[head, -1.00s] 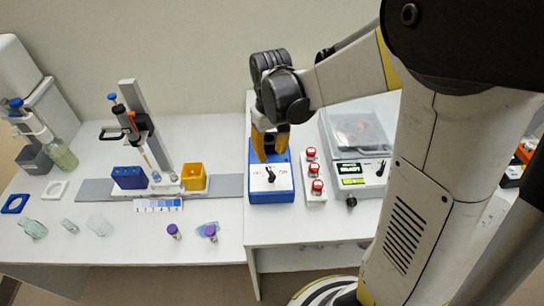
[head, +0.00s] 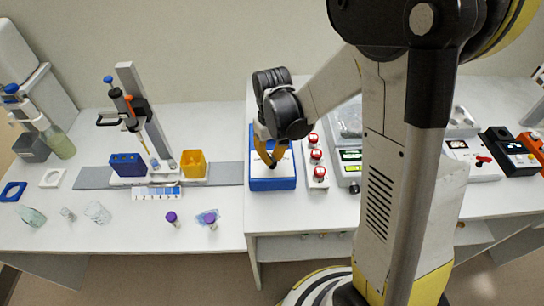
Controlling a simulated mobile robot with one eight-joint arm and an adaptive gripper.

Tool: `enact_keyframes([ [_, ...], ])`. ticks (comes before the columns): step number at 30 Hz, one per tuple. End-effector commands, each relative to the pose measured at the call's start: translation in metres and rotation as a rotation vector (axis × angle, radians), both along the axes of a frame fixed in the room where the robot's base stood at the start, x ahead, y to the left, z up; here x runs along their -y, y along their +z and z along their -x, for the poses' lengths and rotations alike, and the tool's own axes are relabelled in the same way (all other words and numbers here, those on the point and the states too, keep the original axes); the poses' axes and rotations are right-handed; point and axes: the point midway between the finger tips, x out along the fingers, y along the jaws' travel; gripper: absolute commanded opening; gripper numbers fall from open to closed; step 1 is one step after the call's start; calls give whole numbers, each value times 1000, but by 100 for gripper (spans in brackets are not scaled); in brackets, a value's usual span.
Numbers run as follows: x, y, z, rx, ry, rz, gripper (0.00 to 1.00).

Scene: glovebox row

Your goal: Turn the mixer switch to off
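A blue box with a white top (head: 284,172), which looks like the mixer, stands near the left edge of the right-hand bench. Its small dark switch was visible on the front of the top earlier; now it is mostly hidden by my gripper, and its setting cannot be read. My gripper (head: 270,157) points down with its yellow fingers right over the box top, at the switch. The fingertips look at or very near the switch, but contact and the gap between them cannot be made out.
A white panel with several red buttons (head: 316,156) stands just right of the box. A device with a green display (head: 350,156) is partly behind my arm. A pipette stand (head: 140,120), a yellow holder (head: 194,164) and small vials are on the left bench.

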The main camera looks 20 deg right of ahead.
Motion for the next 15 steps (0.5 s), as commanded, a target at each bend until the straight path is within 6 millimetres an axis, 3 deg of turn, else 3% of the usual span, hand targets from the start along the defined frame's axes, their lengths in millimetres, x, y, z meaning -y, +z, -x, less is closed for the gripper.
enact_keyframes([
  [7, 0, -1, 0, 0, 47, 0, 0],
  [15, 0, -2, 0, 0, 383, 0, 0],
])
